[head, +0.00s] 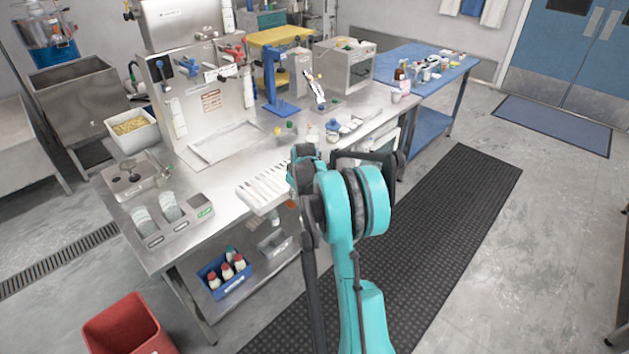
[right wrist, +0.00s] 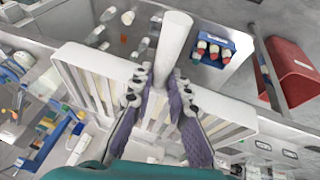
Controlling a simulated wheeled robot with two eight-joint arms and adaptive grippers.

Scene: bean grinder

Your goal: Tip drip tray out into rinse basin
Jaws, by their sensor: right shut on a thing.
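The drip tray (head: 262,190) is a white slotted tray, held just off the front edge of the steel counter. In the right wrist view its slotted body (right wrist: 82,78) spreads to both sides of a round white handle (right wrist: 172,45). My right gripper (head: 293,180) is shut on the tray; its purple fingers (right wrist: 156,92) sit on either side of the handle. The tray looks roughly level; whether it holds liquid cannot be told. A deep steel basin (head: 80,105) stands at the far left, perhaps the rinse basin. My left gripper is not in view.
The steel counter (head: 190,225) carries a grey cup holder (head: 180,228), a bin of beans (head: 132,130) and a blue stand (head: 272,85). A blue crate of bottles (head: 225,275) is below. A red bin (head: 128,325) stands front left.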

